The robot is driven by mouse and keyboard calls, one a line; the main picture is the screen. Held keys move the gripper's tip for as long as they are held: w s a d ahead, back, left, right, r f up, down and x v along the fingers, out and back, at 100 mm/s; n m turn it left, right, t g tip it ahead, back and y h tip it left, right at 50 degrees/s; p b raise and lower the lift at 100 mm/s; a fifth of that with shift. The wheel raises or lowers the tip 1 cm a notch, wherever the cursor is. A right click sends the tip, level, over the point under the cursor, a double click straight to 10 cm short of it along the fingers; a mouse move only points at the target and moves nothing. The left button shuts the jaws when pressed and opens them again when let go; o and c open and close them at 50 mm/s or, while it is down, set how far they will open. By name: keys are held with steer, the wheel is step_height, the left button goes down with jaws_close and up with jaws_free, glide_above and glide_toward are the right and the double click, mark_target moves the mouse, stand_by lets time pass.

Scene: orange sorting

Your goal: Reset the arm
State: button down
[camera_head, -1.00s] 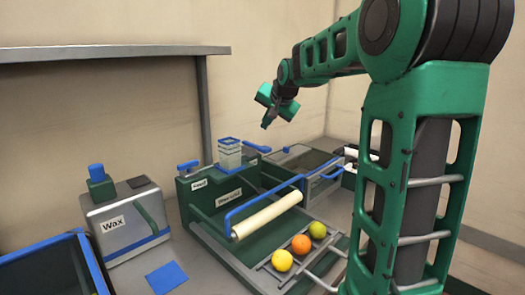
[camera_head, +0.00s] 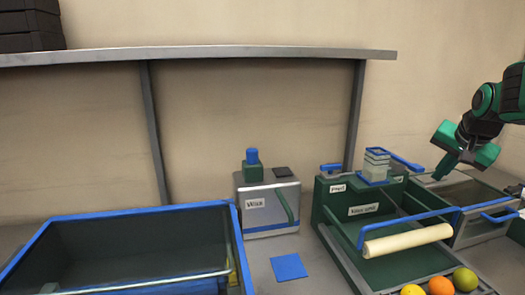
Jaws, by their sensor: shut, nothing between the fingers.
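My gripper (camera_head: 447,167) is at the right side of the head view, at the end of my green and black arm. The upper part of my arm runs out of the picture at the right edge.
A wax box (camera_head: 268,205) stands left of the machine, with a blue square (camera_head: 289,267) in front. A large blue-rimmed bin (camera_head: 135,212) fills the lower left. An orange (camera_head: 440,286), a green fruit (camera_head: 466,279) and a yellow fruit (camera_head: 412,290) lie at lower right. A shelf (camera_head: 200,53) spans the back.

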steer(key=s+a+f+n+g, duration=0.1)
steer(key=s+a+f+g, duration=0.1)
steer(key=s, duration=0.8)
steer(key=s+a+f+n+g+y, duration=0.1)
steer(key=s+a+f+g, duration=0.1)
steer(key=s+f, duration=0.5)
steer(key=s+a+f+n+g+y, duration=0.1)
steer(key=s+a+f, duration=0.3)
steer(key=s, duration=1)
steer(key=shift+s+a+f+n+g, duration=0.3)
steer(key=shift+f+n+g, duration=0.25)
steer(key=shift+g, duration=0.25)
steer(key=shift+w, duration=0.1)
steer(key=shift+w+f, duration=0.25)
steer(key=shift+w, duration=0.45)
steer(key=shift+s, duration=0.1)
